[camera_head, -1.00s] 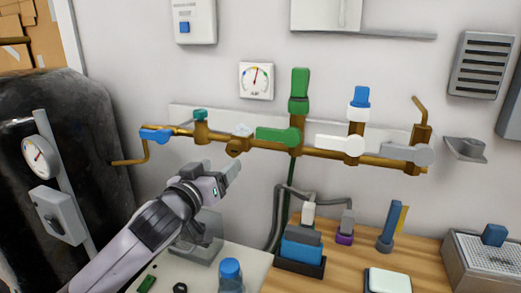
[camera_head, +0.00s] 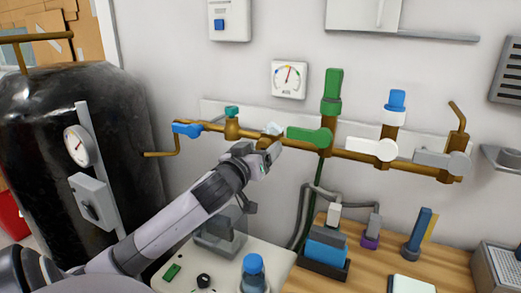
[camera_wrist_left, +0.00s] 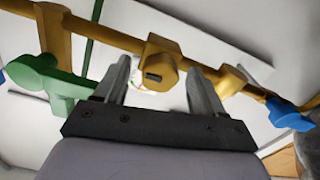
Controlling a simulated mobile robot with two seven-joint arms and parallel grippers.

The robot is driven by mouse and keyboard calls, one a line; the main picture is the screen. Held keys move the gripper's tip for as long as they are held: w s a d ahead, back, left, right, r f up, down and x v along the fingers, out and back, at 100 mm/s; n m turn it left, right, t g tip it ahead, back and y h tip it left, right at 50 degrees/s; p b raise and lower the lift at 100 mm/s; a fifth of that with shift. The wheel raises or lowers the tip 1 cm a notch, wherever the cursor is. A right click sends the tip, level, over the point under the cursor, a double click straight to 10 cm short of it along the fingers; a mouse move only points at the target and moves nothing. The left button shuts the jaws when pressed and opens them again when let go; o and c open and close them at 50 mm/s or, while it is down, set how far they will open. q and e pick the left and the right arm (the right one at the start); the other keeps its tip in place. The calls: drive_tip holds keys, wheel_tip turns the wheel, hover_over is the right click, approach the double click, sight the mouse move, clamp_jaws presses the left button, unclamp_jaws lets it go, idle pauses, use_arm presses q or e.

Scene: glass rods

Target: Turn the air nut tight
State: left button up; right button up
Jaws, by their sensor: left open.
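A brass pipe (camera_head: 345,156) runs along the wall. A round brass fitting with a dark slot in its face, which I take to be the air nut (camera_wrist_left: 162,72), hangs on it, left of the green-handled valve (camera_head: 310,136). A small pale piece (camera_head: 273,128) sits above it. My left gripper (camera_head: 266,152) is at the pipe and hides the fitting in the head view. In the left wrist view the left gripper (camera_wrist_left: 161,88) is open, with one finger on each side of the fitting; gaps show between them. Whether the fitting is tight cannot be told. My right gripper is not in view.
A blue-handled valve (camera_head: 187,129) and a teal-topped fitting (camera_head: 232,121) are left of the gripper. A white-handled valve (camera_head: 373,149) is to the right. A blue-capped bottle (camera_head: 253,275) stands below.

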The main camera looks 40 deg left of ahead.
use_arm(q)
drive_tip(key=c, duration=1.1)
drive_tip(key=shift+o, duration=0.2)
drive_tip(key=m+p, duration=0.2)
drive_tip(key=shift+r+m, duration=0.1)
drive_tip(key=shift+m, duration=0.3)
drive_tip(key=m+p, duration=0.2)
drive_tip(key=m, duration=0.1)
drive_tip(key=shift+m+p, duration=0.35)
drive_tip(key=shift+m, duration=0.05)
drive_tip(key=shift+m+p, duration=0.55)
drive_tip(key=shift+m, duration=1.85)
